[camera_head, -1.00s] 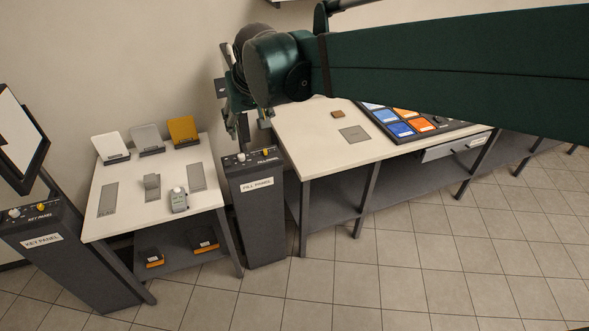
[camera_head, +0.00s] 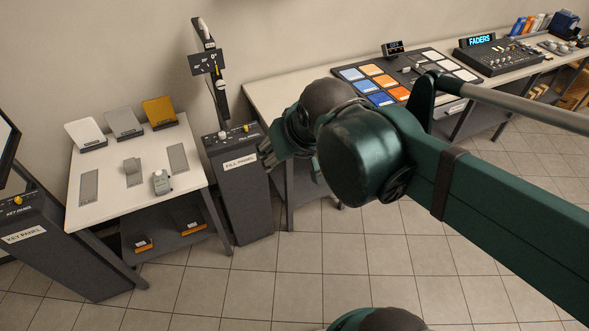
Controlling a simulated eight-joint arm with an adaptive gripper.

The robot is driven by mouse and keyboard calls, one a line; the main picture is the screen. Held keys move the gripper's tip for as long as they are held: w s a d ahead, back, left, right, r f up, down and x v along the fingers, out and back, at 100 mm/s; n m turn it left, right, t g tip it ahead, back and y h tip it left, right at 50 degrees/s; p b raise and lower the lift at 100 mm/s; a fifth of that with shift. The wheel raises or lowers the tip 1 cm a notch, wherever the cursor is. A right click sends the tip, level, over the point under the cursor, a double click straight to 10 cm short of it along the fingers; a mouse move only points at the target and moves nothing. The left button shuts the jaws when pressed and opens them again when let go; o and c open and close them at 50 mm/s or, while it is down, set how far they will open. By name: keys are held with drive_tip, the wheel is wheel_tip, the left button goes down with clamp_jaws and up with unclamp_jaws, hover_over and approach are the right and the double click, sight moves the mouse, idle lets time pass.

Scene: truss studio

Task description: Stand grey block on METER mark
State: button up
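On the white table (camera_head: 108,207) at left, a grey upright panel in a dark base (camera_head: 123,123) stands at the back. A small grey block-like piece (camera_head: 130,164) stands on the middle grey patch (camera_head: 134,181). I cannot tell which of the two is the grey block. Other flat grey patches lie at left (camera_head: 88,188) and right (camera_head: 178,157); no METER lettering is readable. A small grey handheld device (camera_head: 161,183) is near the front. My gripper (camera_head: 265,153) is by the right edge of the FILL PANEL, away from that table, with no object visible in it; its finger opening is unclear.
A white panel (camera_head: 85,133) and a yellow one (camera_head: 159,111) flank the grey panel. The FILL PANEL pedestal (camera_head: 240,185) with a tall post (camera_head: 219,85) stands between the tables. The KEY PANEL (camera_head: 45,250) is at left. A colored button board (camera_head: 375,85) lies on the right table.

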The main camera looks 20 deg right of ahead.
drive_tip(key=s+f, duration=0.1)
drive_tip(key=s, duration=0.1)
drive_tip(key=s+d+f, duration=0.1)
drive_tip(key=s, duration=0.1)
drive_tip(key=shift+f, duration=0.35)
idle(2.5)
